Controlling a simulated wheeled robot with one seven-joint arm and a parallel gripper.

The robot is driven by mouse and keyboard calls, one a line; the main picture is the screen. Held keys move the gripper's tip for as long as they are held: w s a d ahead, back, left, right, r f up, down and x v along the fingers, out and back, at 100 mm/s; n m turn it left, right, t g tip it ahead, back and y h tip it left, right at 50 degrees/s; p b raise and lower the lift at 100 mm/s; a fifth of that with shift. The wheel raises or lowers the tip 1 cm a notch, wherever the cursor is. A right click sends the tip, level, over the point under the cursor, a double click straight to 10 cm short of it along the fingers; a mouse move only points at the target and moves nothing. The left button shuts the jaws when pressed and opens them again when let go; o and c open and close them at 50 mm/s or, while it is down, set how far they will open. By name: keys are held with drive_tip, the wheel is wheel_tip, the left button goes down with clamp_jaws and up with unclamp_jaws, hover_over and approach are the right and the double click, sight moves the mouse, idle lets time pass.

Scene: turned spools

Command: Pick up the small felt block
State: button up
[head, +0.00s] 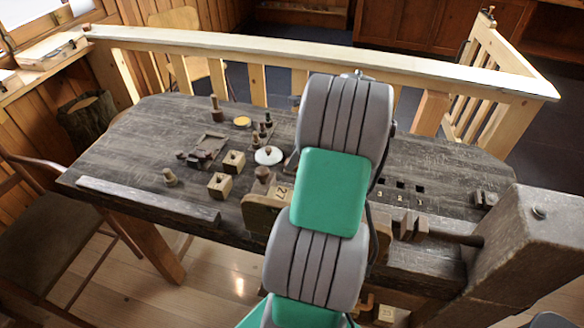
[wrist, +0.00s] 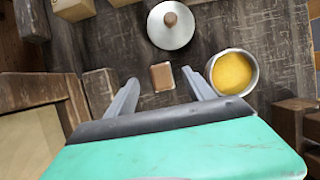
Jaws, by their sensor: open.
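A small brown block (wrist: 162,76), which looks like the felt block, lies flat on the dark wooden table in the wrist view. My gripper (wrist: 160,82) is open, with one finger on the left of the block and one on the right. Gaps show between the block and both fingers, and nothing is held. I cannot tell how high the fingertips are above the table. In the head view my arm covers the gripper, and I cannot make out the block there.
A round white lid with a brown knob (wrist: 170,24) is just beyond the block. A round tin with yellow contents (wrist: 234,73) stands close beside the right finger. Brown wooden pieces (wrist: 100,90) are near the left finger. Several spools and blocks stand on the table (head: 130,150).

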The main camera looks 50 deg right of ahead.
drive_tip(key=x, duration=0.4)
drive_tip(key=shift+s+d+f, duration=0.15)
drive_tip(key=shift+f, duration=0.1)
drive_tip(key=shift+c, duration=0.5)
clamp_jaws()
wheel_tip(320, 180, up, 10)
drive_tip(key=shift+r+p, duration=0.1)
drive_tip(key=shift+p, duration=0.35)
